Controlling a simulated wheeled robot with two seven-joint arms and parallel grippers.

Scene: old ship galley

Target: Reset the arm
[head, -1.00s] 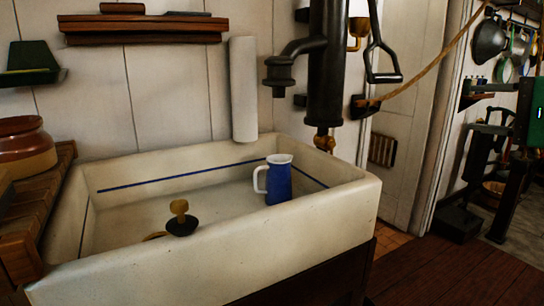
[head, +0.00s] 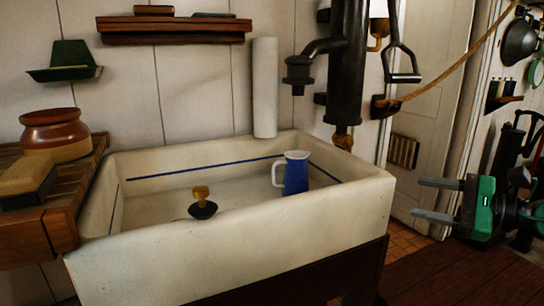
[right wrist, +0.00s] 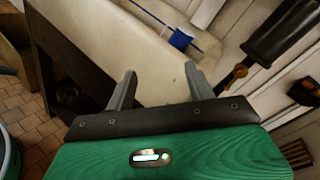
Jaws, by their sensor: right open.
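My right gripper (head: 437,200) is at the right side of the head view, to the right of the sink and apart from it. Its two grey fingers point left, spread open with nothing between them. In the right wrist view the open fingers (right wrist: 160,88) point toward the sink's outer wall. My left gripper is not in view. A blue and white jug (head: 296,174) stands upright in the sink; its blue body also shows in the right wrist view (right wrist: 181,39).
The white sink (head: 240,252) holds a dark plug with a brass knob (head: 202,204). A black pump (head: 347,75) stands behind it. A brown jar (head: 55,135) and a brush (head: 27,180) are on the wooden board at left. Floor at lower right is clear.

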